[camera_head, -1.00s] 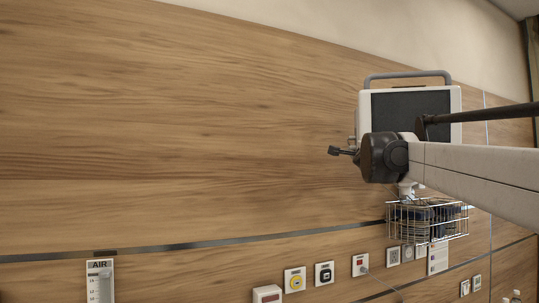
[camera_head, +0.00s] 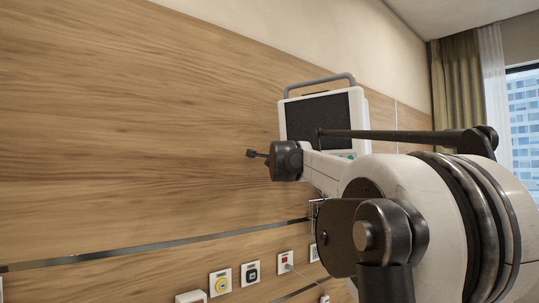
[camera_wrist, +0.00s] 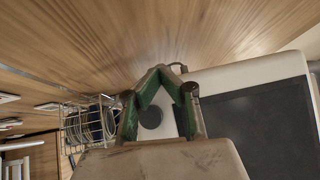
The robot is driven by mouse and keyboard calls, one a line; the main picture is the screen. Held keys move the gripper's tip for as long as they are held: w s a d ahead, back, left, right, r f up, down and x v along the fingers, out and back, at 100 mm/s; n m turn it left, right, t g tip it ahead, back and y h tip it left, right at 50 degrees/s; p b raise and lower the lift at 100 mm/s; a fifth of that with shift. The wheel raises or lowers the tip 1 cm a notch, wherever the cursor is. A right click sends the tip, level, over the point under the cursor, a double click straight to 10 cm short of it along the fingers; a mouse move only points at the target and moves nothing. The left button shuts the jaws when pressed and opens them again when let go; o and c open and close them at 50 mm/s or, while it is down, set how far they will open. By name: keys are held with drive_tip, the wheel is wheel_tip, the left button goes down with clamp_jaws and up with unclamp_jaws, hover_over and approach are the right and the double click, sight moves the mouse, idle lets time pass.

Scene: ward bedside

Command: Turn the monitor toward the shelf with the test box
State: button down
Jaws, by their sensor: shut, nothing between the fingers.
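The monitor (camera_head: 357,112) has a white case, a grey top handle and a dark screen (camera_head: 312,118). It stands in front of the wood wall panel, partly hidden behind my arm. In the wrist view its dark screen (camera_wrist: 262,125) and pale frame fill the right side, close beside my gripper (camera_wrist: 160,70). The green fingers meet at their tips and hold nothing. In the head view my gripper (camera_head: 251,153) points left, in front of the monitor's left side. I cannot tell whether it touches the case. No shelf or test box can be made out.
A wire basket (camera_wrist: 75,128) shows left of my gripper in the wrist view. Wall outlets (camera_head: 220,283) and a dark rail (camera_head: 170,242) run along the panel below. A curtain (camera_head: 460,80) and window (camera_head: 524,110) are at the right. The panel's left part is clear.

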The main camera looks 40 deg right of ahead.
drive_tip(key=shift+x, duration=1.05)
drive_tip(key=shift+d+f, duration=0.15)
drive_tip(key=shift+d, duration=0.05)
drive_tip(key=s+a+f+b, duration=0.1)
drive_tip(key=a+f+b, duration=0.1)
drive_tip(key=a, duration=1.2)
drive_tip(key=shift+s+b, duration=0.35)
drive_tip(key=shift+b, duration=0.15)
drive_tip(key=s+a+f+n+y+b, duration=0.2)
drive_tip(key=s+a+f+n+y, duration=0.25)
drive_tip(key=a+f, duration=0.4)
drive_tip(key=s+a+f+n+y+b, duration=0.2)
drive_tip(key=s+a+f+n+y, duration=0.1)
drive_tip(key=a+f+n, duration=0.45)
drive_tip(key=s+a+f+n+y+b, duration=0.2)
drive_tip(key=s+a+f+n+y, duration=0.15)
drive_tip(key=a+f, duration=0.6)
drive_tip(key=s+a+f+n+g+b, duration=0.2)
drive_tip(key=s+f, duration=0.6)
drive_tip(key=f, duration=0.4)
drive_tip(key=s+a+f+n+g+b, duration=0.2)
drive_tip(key=s+f+n, duration=0.3)
drive_tip(key=s+f, duration=0.4)
drive_tip(key=s+a+f+n+g+y+b, duration=0.1)
drive_tip(key=s+a+f+n+g, duration=0.2)
drive_tip(key=s+f, duration=0.6)
wheel_tip(320, 180, down, 7)
drive_tip(key=shift+a+f+g+b, duration=0.1)
drive_tip(key=shift+a+g+b, duration=0.35)
drive_tip(key=shift+g, duration=0.25)
